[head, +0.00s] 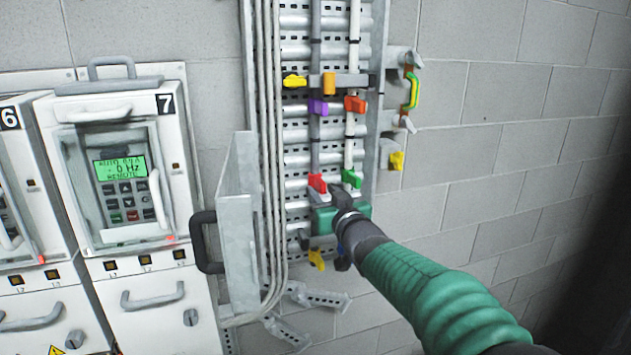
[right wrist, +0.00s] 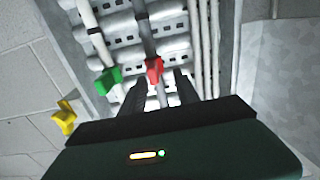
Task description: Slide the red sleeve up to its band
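The red sleeve (head: 317,183) sits low on the left pipe of the rack, just above my right gripper (head: 335,197). It also shows in the right wrist view (right wrist: 154,70), just ahead of the fingertips (right wrist: 158,84). The two dark fingers stand apart, one on each side of the red sleeve's pipe, and the gripper is open. I cannot tell whether either finger touches the sleeve. A band for the red sleeve cannot be made out clearly. My left gripper is not in view.
A green sleeve (head: 351,178) is close beside the red one. Purple (head: 318,106) and orange-red (head: 355,104) pieces sit higher on the pipes. A yellow piece (head: 397,160) is at the right. An open metal door (head: 238,215) with a black handle stands left of the rack.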

